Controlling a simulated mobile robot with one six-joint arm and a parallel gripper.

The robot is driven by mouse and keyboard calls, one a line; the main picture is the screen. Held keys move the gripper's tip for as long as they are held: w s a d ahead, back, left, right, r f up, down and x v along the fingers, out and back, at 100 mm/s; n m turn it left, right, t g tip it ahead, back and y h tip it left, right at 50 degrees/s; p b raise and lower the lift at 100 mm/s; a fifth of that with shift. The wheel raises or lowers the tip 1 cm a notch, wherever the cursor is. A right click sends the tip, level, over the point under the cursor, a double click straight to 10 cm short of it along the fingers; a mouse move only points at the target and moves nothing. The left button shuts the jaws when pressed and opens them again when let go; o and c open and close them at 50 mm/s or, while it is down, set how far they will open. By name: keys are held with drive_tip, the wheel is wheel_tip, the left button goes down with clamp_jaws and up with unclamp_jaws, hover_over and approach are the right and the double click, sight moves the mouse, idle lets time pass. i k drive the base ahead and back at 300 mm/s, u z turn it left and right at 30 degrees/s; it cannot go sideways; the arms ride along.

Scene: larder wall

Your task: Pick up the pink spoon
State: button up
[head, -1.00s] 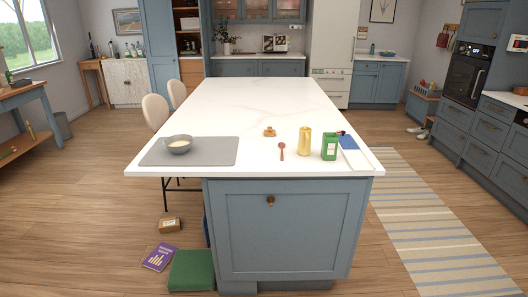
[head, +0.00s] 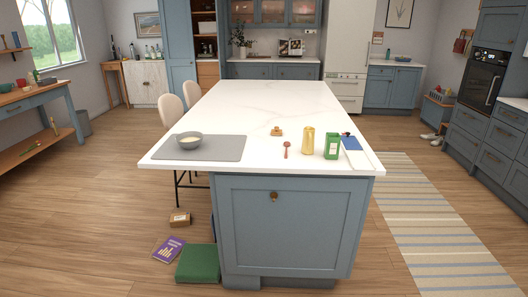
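The pink spoon (head: 286,150) lies on the white island top (head: 255,108) near its front edge, with its round bowl end toward the back and its handle pointing to the front. It lies apart from the yellow can-like container (head: 307,141) on its right and the grey mat (head: 226,146) on its left. A small tan wooden object (head: 277,131) sits behind it. My gripper is not in this view.
A grey bowl (head: 189,142) stands on the mat. A green carton (head: 333,146) and a blue and white flat item (head: 352,147) are at right. A brown box (head: 180,218), purple book (head: 167,250) and green box (head: 198,264) lie on the floor at front left. Striped rug right.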

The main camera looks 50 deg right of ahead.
sight(286, 144)
drive_tip(key=z, duration=0.45)
drive_tip(key=k, duration=0.2)
drive_tip(key=u, duration=1.6)
drive_tip(key=i, duration=1.05)
drive_tip(key=z, duration=0.95)
drive_tip(key=i, duration=0.5)
drive_tip(key=z, duration=0.95)
drive_tip(key=i, duration=0.55)
drive_tip(key=z, duration=0.3)
